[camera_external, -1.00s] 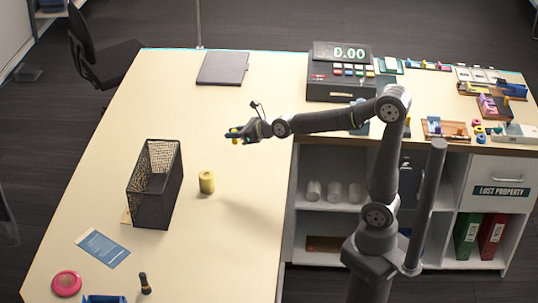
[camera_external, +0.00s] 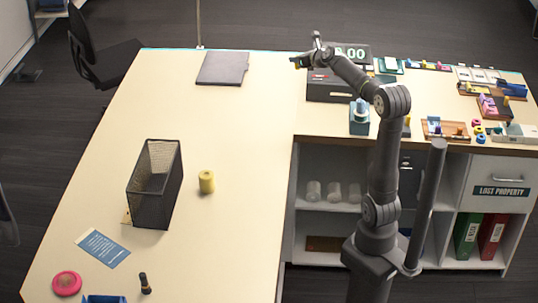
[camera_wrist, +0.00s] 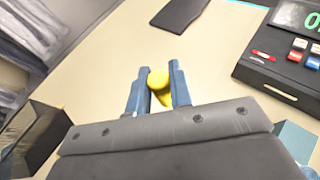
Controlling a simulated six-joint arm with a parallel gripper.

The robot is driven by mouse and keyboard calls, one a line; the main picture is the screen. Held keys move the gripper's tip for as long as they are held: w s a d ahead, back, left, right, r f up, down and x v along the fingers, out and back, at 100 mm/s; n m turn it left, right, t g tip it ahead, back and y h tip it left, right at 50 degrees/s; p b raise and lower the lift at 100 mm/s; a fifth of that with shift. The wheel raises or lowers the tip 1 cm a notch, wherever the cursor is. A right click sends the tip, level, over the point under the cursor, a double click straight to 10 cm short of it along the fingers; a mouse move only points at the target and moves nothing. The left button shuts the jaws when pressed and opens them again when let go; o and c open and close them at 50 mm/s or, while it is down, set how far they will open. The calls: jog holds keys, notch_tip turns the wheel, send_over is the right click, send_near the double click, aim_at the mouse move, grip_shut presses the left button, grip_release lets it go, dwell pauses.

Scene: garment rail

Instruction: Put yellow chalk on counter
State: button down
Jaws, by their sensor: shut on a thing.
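The yellow chalk (camera_wrist: 158,78) is between my fingertips in the wrist view, its rounded end showing past the blue-grey fingers. My gripper (camera_wrist: 158,92) is shut on it. In the external view my gripper (camera_external: 298,63) is small, above the back part of the pale counter (camera_external: 235,130), left of the black cash register. The chalk is held above the counter surface; the exact height is hard to tell.
A dark folder (camera_external: 222,68) lies at the back left, and the cash register (camera_external: 325,90) stands right of my gripper. A black mesh basket (camera_external: 155,190) and a yellow cylinder (camera_external: 207,182) stand nearer the front. The counter's middle is clear.

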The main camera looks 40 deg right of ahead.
jog(key=w+d+f, duration=0.2)
jog(key=d+f, duration=0.2)
jog(key=d, duration=0.7)
jog(key=w+d+f, duration=0.2)
jog(key=d+f, duration=0.1)
jog(key=d, duration=0.7)
jog(key=w+d+f, duration=0.2)
jog(key=d+f, duration=0.2)
jog(key=d, duration=0.7)
jog(key=shift+n+y, duration=0.6)
jog(key=shift+y, duration=0.1)
jog(key=s+d+f, duration=0.1)
jog(key=d+f, duration=0.1)
jog(key=d, duration=0.3)
jog(key=s+d+f, duration=0.2)
jog(key=d, duration=0.2)
jog(key=s+d+f, duration=0.2)
jog(key=d+f, duration=0.1)
jog(key=d, duration=0.2)
jog(key=shift+d, duration=0.3)
jog(key=s+d+f, duration=0.7)
jog(key=s+d, duration=0.1)
jog(key=d, duration=0.1)
jog(key=shift+n+y, duration=0.3)
jog(key=shift+s+d+f, duration=0.1)
jog(key=shift+f, duration=1.6)
jog(key=shift+s+d+f, duration=0.1)
jog(key=shift+f, duration=1.55)
jog(key=shift+f, duration=0.45)
